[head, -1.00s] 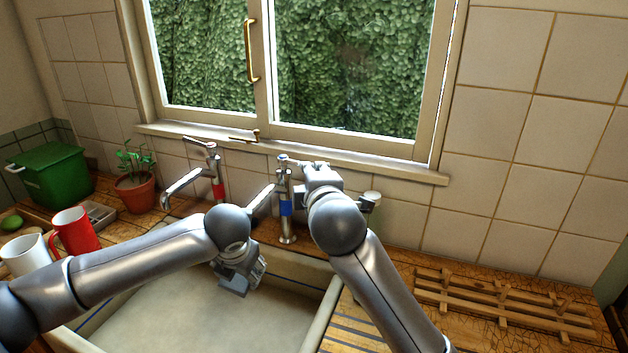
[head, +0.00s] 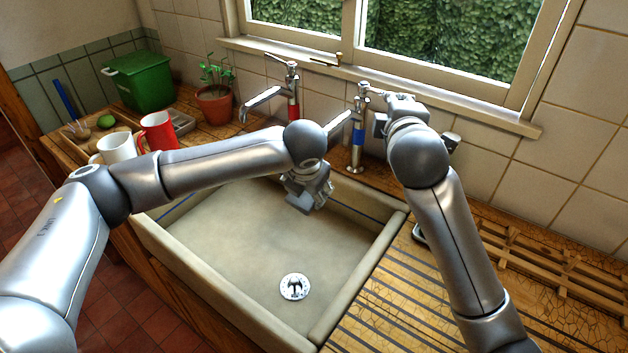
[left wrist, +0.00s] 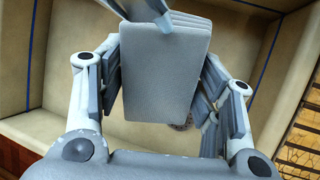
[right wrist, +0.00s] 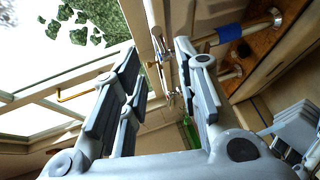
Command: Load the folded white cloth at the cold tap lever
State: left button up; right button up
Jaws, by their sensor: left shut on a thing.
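The folded cloth (left wrist: 165,75) shows in the left wrist view as a flat grey-white block with stacked layers at its far edge. My left gripper (head: 308,192) is shut on it over the sink; in the head view I cannot clearly tell cloth from fingers. The cold tap (head: 357,132), chrome with a blue band, stands behind the sink, to the right of and beyond my left gripper. Its lever is at the top, partly hidden by my right gripper (head: 392,105). In the right wrist view my right gripper (right wrist: 156,50) has its fingers apart near the tap top; contact is unclear.
The hot tap (head: 293,95) with a red band stands to the left. The stone sink (head: 240,250) is empty except for its drain (head: 295,287). A plant pot (head: 214,105), a red mug (head: 158,131) and a white mug (head: 118,148) stand left. A wooden rack (head: 550,262) lies right.

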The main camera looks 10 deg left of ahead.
jog(key=shift+f, duration=0.45)
jog(key=c, duration=0.5)
jog(key=f+t, duration=0.1)
jog(key=s+a+f+t, duration=0.1)
jog(key=shift+s+a+f+h, duration=0.2)
jog(key=shift+s+f+h, duration=0.05)
jog(key=shift+f+h, duration=0.05)
grip_shut()
jog(key=n+t+y, duration=0.1)
jog(key=n+t, duration=0.1)
send_near(375, 91)
jog(key=w+a, duration=0.1)
jog(key=a, duration=0.2)
jog(key=w+d, duration=0.2)
jog(key=w, duration=0.1)
jog(key=shift+w+d+r, duration=0.15)
jog(key=shift+w+d, duration=0.05)
jog(key=shift+w, duration=0.05)
jog(key=shift+n, duration=0.3)
